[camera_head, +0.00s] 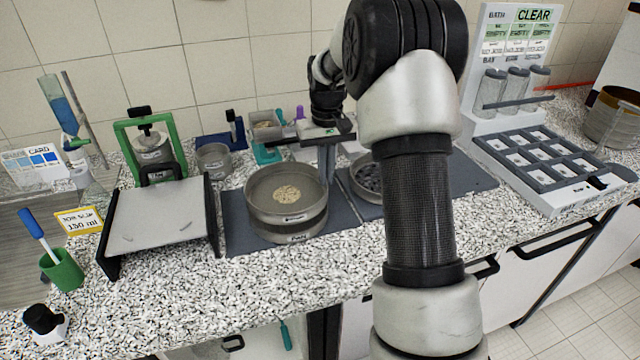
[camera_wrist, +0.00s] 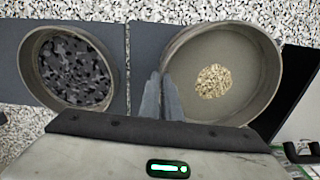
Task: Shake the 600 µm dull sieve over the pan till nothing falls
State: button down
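A round metal sieve (camera_head: 262,200) with a pale grain heap (camera_head: 287,194) on its floor sits on a pan (camera_head: 300,238) on the dark mat. Its label is too small to read. The sieve (camera_wrist: 262,105) and heap (camera_wrist: 213,81) also show at right in the wrist view. My gripper (camera_head: 326,182) points down at the sieve's right rim in the head view. In the wrist view its fingers (camera_wrist: 161,90) are close together with the rim appearing between them, so it looks shut on the rim. The sieve's underside and pan floor are hidden.
A second round vessel (camera_wrist: 28,75) with dark grains stands close beside, partly behind my arm in the head view. A black-sided grey platform (camera_head: 160,215) stands left. A compartment tray (camera_head: 560,200) is at right. Bare speckled counter (camera_head: 230,300) lies in front.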

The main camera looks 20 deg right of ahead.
notch_tip(320, 180, up, 7)
jog(key=shift+f, duration=0.15)
jog(key=shift+f+b, duration=1.25)
jog(key=shift+f, duration=1.65)
jog(key=shift+d, duration=0.1)
jog(key=shift+w+a+p, duration=0.15)
jog(key=shift+a+p, duration=0.35)
jog(key=shift+a, duration=0.25)
jog(key=shift+d, duration=0.15)
